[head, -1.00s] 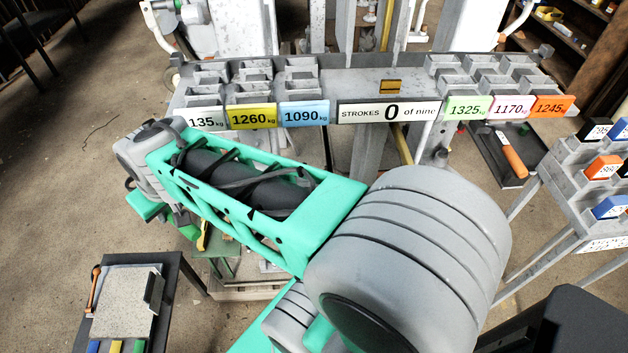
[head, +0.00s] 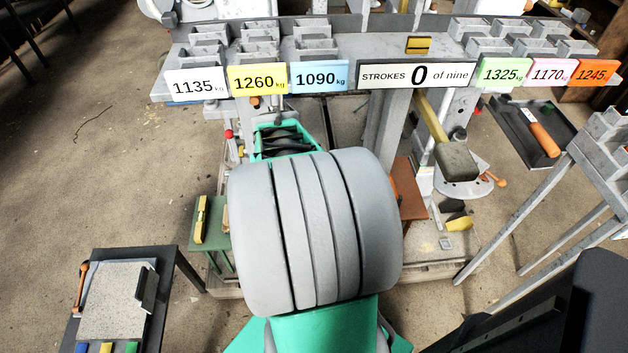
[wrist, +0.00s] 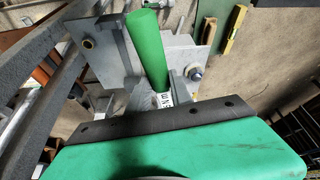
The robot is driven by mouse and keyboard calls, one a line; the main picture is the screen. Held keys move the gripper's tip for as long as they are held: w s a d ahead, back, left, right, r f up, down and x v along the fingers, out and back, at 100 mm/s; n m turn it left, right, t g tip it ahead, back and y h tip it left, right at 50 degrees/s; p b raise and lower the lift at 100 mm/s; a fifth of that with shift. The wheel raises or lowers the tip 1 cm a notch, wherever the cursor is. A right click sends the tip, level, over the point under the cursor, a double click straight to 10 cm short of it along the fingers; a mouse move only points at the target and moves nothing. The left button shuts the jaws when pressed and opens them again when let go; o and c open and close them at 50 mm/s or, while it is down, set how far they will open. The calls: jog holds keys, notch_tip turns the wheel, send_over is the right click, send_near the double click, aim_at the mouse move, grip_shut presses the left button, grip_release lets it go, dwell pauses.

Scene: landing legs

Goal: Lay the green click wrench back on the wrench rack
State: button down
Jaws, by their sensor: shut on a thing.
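In the wrist view, my gripper (wrist: 163,88) is shut on the green click wrench (wrist: 147,48). Its green handle points up the picture, and a white label with small letters shows by the fingers. The rest of the wrench is hidden. Grey metal plates lie behind and beside the handle; I cannot tell whether they touch it. In the head view, my own arm hides the gripper and wrench. I cannot say for certain which thing is the wrench rack; a dark tray (head: 512,122) at the right holds an orange-handled tool (head: 543,138).
A grey shelf with weight signs and a strokes sign (head: 417,75) spans the back. A green table (head: 212,240) bears a yellow tool (head: 201,220). A mallet (head: 455,160) stands right of centre. A dark stand (head: 165,268) is at lower left. Open floor lies far left.

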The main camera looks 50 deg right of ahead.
jog(key=s+d+f+m+b, duration=0.1)
jog(key=d+f, duration=0.1)
jog(key=d, duration=0.3)
jog(key=s+d+f+b, duration=0.1)
jog(key=s+d+f, duration=0.1)
jog(key=d, duration=0.3)
jog(key=shift+s+d+f+m+g, duration=0.3)
jog(key=shift+d+f+m, duration=0.1)
jog(key=shift+f, duration=0.45)
notch_tip(320, 180, down, 8)
jog(key=b, duration=0.6)
jog(key=shift+f, duration=0.5)
jog(key=c, duration=1.1)
grip_release()
jog(key=shift+a, duration=0.1)
jog(key=shift+s+f, duration=0.1)
jog(key=p+v, duration=0.1)
jog(key=v, duration=0.7)
jog(key=shift+a+f, duration=0.1)
jog(key=shift+a, duration=0.05)
